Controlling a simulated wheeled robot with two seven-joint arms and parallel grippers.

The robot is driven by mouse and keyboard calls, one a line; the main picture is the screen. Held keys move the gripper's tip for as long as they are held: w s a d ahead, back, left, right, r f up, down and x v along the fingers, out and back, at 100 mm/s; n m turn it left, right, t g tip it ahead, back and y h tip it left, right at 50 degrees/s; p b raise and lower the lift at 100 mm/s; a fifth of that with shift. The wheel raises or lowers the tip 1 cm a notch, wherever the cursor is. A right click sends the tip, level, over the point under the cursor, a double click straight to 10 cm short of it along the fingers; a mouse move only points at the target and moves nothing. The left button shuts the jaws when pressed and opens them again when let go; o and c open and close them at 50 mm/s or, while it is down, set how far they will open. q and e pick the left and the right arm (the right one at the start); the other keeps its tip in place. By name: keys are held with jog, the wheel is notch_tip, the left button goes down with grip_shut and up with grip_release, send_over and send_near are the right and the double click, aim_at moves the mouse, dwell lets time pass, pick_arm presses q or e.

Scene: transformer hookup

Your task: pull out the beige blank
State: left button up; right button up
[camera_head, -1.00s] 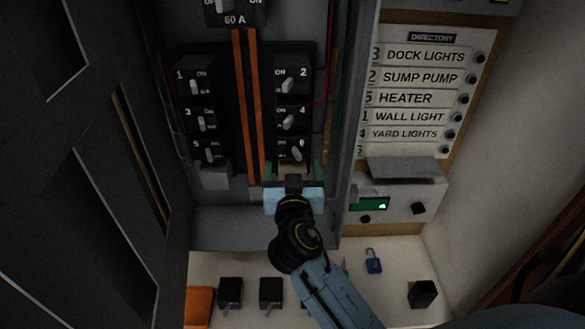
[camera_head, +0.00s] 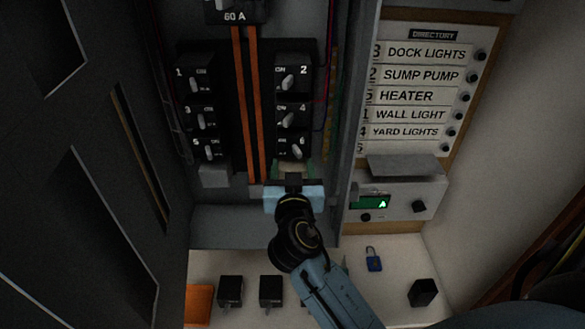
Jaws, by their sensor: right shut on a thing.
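My right gripper (camera_head: 293,184) is at the bottom of the right breaker column, just below breaker 6 (camera_head: 293,148). It is shut on the blank, which is mostly hidden by the fingers. A pale beige-green strip (camera_head: 309,171) shows just above and beside the fingertips; I cannot tell whether it is part of the blank or the slot behind. How far the blank is out cannot be seen. My left gripper is not in view.
A grey block (camera_head: 215,175) sits below breaker 5. Orange bars (camera_head: 246,110) run between the columns. The directory (camera_head: 415,95) and a tester with a green screen (camera_head: 370,203) are on the right.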

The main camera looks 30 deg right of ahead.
jog(key=shift+s+a+f, duration=0.1)
jog(key=shift+s, duration=0.05)
jog(key=shift+s+a, duration=0.3)
jog(key=shift+s, duration=0.2)
jog(key=shift+s+a+b, duration=0.15)
jog(key=shift+s+b, duration=0.05)
jog(key=shift+b, duration=0.1)
jog(key=shift+s+a, duration=0.15)
jog(key=shift+s, duration=0.1)
jog(key=shift+s+a+b, duration=0.25)
jog(key=shift+s+b, duration=0.1)
jog(key=shift+s, duration=0.05)
jog(key=shift+b+v, duration=1)
jog(key=shift+v, duration=1.45)
